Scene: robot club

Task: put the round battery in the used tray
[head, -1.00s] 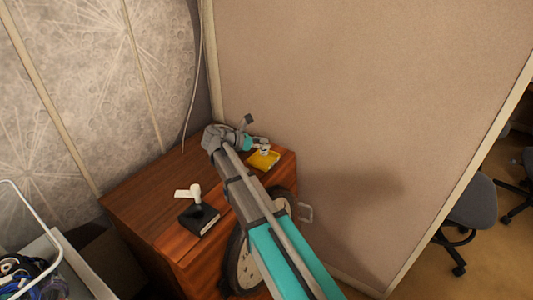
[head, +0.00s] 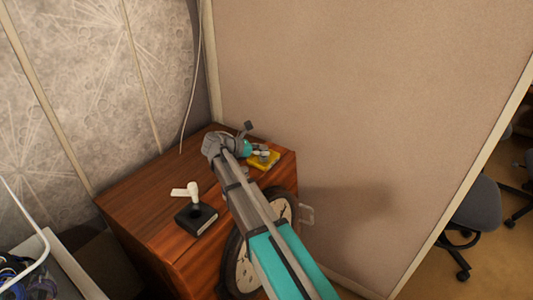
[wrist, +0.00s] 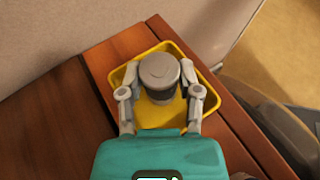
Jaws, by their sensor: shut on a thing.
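My gripper (wrist: 160,100) is shut on a round grey battery (wrist: 159,72), with one finger on each side of it. The battery is over the yellow tray (wrist: 144,118), inside its rim as seen in the wrist view. I cannot tell whether its underside touches the tray floor. In the head view the yellow tray (head: 269,164) lies on the wooden cabinet top near its right end, partly covered by my gripper (head: 262,154).
The wooden cabinet (head: 150,205) stands against the partition (head: 350,100). A black-based stand with a white top (head: 196,212) is on its front part. A round clock-like disc (head: 245,262) is at the cabinet's front. The cabinet top's left part is clear.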

